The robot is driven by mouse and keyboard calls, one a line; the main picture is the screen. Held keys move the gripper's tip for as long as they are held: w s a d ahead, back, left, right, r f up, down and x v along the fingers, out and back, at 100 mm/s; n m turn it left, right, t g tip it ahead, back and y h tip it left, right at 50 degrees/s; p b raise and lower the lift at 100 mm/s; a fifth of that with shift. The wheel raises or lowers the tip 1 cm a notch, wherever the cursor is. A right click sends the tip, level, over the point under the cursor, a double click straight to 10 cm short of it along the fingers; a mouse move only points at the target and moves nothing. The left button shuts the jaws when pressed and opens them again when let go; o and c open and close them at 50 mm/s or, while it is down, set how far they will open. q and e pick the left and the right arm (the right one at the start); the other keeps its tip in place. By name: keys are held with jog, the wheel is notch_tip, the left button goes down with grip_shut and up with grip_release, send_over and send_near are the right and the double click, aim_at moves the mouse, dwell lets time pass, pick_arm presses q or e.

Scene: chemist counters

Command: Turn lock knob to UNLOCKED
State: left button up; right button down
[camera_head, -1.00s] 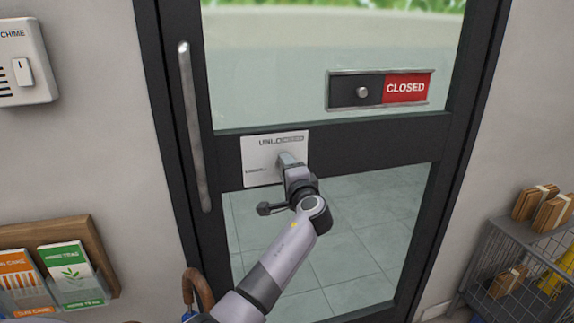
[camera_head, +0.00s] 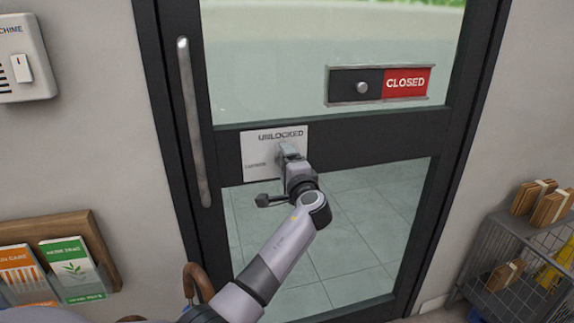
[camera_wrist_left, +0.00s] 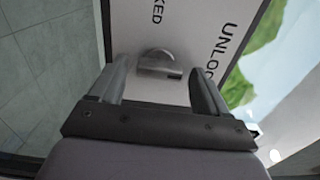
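A white lock plate (camera_head: 258,150) is on the dark middle rail of the glass door. UNLOCKED is printed along its top edge, and smaller text at its left is too small to read. In the left wrist view the silver lock knob (camera_wrist_left: 157,60) is on the plate (camera_wrist_left: 190,25), its bar lying roughly crosswise in that picture. My left gripper (camera_head: 287,150) hides the knob in the head view. In the left wrist view my left gripper (camera_wrist_left: 162,78) is open, its fingers on either side of the knob with visible gaps. My right gripper is not in view.
A long vertical door handle (camera_head: 192,125) stands left of the plate. A CLOSED sign slider (camera_head: 378,86) is above right. A leaflet rack (camera_head: 95,250) and a chime box (camera_head: 25,60) are on the left wall. A wire basket (camera_head: 520,255) stands at the right.

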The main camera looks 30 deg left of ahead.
pick_arm(q)
jog(key=shift+d+f, duration=0.1)
jog(key=v, duration=0.7)
jog(key=shift+b, duration=0.4)
jog(key=s+d+f+h, duration=0.3)
jog(key=s+f+h, duration=0.15)
jog(key=f, duration=0.55)
jog(key=s+d+f+h, duration=0.2)
jog(key=s+f+h, duration=0.25)
jog(key=f, duration=0.55)
jog(key=s+d+f+n+h, duration=0.3)
jog(key=s+d+f, duration=0.1)
jog(key=s, duration=0.6)
jog(key=s+d+f+n+g+h, duration=0.1)
jog(key=s+d+f+n+h, duration=0.2)
jog(key=s, duration=0.8)
notch_tip(320, 180, down, 2)
jog(key=shift+d+f+h+p, duration=0.1)
jog(key=shift+d+h+p, duration=0.3)
jog(key=shift+d, duration=0.3)
